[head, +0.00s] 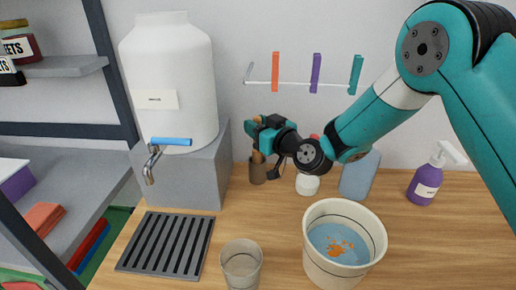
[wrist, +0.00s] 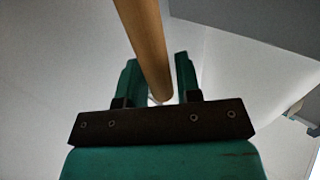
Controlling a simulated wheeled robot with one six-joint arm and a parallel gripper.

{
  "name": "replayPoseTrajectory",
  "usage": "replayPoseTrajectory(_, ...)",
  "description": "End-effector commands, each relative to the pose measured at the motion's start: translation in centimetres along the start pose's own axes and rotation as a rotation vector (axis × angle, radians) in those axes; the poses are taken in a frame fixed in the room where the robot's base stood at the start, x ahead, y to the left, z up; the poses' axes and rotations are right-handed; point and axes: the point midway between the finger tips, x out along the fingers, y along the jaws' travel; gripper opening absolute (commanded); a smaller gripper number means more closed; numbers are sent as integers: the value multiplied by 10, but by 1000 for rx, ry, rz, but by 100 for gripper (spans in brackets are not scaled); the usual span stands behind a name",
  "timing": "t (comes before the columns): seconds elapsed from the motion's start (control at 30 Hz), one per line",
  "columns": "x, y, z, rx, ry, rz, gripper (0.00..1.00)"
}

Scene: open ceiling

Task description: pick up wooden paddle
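The wooden paddle (head: 257,157) stands in a brown cylindrical holder (head: 258,173) by the wall, beside the grey block. My gripper (head: 259,135) is at the upper part of the paddle, above the holder, and covers some of it. In the wrist view the paddle's round tan handle (wrist: 147,45) runs down from the top edge between the two teal fingers of my gripper (wrist: 158,75). The fingers are apart, with a visible gap on the handle's right side. The paddle's lower end is hidden in the holder.
A white water tank (head: 170,75) on a grey block (head: 190,175) stands left of my gripper. A white jar (head: 307,184), a blue-grey container (head: 359,176) and a bucket of water (head: 318,268) are to the right. Coloured clips (head: 316,72) hang on a wall rail above.

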Motion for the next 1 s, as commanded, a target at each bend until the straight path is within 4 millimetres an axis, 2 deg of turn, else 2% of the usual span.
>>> replayPoseTrajectory(0.03,0,0,0,0,0,0,20)
replayPoseTrajectory(0.1,0,0,0,0,0,0,4)
replayPoseTrajectory(0.13,0,0,0,0,0,0,0)
replayPoseTrajectory(0.47,-1,2,-3,0,0,4,0)
replayPoseTrajectory(0.57,-1,3,-10,0,1,4,0)
replayPoseTrajectory(0.73,-2,3,-34,-1,1,5,0)
replayPoseTrajectory(0.8,-1,0,-22,-11,10,0,0)
replayPoseTrajectory(1.0,3,-15,-19,-53,55,-17,0)
